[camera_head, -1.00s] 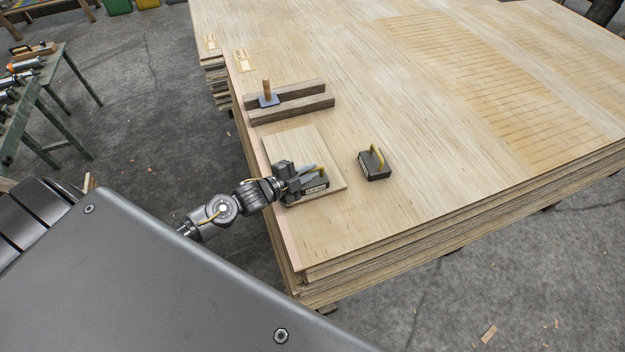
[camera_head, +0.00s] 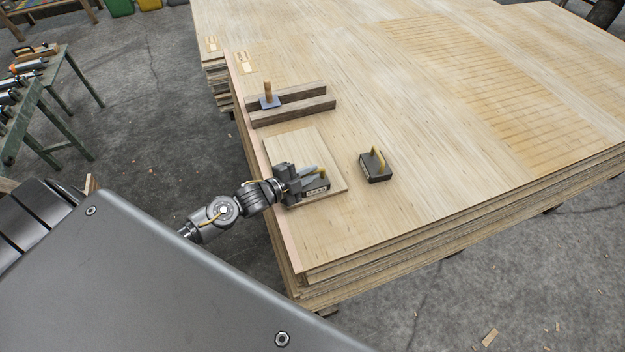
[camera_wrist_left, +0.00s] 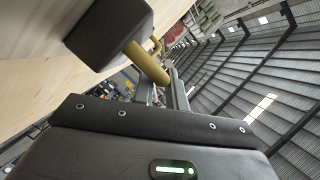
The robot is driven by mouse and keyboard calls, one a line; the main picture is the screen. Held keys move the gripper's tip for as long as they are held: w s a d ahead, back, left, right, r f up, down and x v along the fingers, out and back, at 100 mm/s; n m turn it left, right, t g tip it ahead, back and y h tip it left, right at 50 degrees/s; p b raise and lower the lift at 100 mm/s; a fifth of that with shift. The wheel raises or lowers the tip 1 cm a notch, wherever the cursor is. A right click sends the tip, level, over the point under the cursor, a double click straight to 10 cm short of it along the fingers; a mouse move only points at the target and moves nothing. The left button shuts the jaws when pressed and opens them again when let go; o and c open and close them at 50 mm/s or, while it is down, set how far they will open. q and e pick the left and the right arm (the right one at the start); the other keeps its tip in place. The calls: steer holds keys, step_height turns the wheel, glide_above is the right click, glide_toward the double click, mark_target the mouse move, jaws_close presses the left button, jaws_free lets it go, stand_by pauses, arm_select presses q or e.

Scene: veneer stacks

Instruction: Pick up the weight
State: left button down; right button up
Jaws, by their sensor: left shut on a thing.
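My left gripper (camera_head: 300,180) is shut on the yellow handle of a dark, block-shaped weight (camera_head: 317,190) with a pale label on its side. The weight is over the near part of a small square wood panel (camera_head: 292,145); I cannot tell whether it touches the panel. The left wrist view shows the dark block of this weight (camera_wrist_left: 108,32) and its yellow handle (camera_wrist_left: 148,64). A second dark weight (camera_head: 377,174) with a yellow handle stands on the veneer stack to the right, apart from the gripper. My right gripper is not in view.
The large veneer stack (camera_head: 440,120) has open surface to the right. Two dark wooden bars (camera_head: 295,110) lie behind the panel, with a wooden-handled tool (camera_head: 268,98) at their left. A green-legged bench (camera_head: 50,100) with tools stands at the left.

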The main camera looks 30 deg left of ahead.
arm_select(q)
steer(key=shift+r, duration=0.1)
steer(key=shift+r, duration=0.3)
step_height(320, 180, up, 2)
steer(key=shift+r, duration=0.2)
steer(key=s+a+r, duration=0.8)
steer(key=s+r, duration=0.2)
steer(key=s, duration=0.1)
steer(key=w+d+r+m+g+h, duration=0.3)
steer(key=d+r+m+g+h, duration=0.2)
steer(key=d, duration=0.7)
steer(key=shift+w+r+m+h, duration=0.15)
steer(key=shift+r+m+h, duration=0.45)
steer(key=shift+r, duration=0.05)
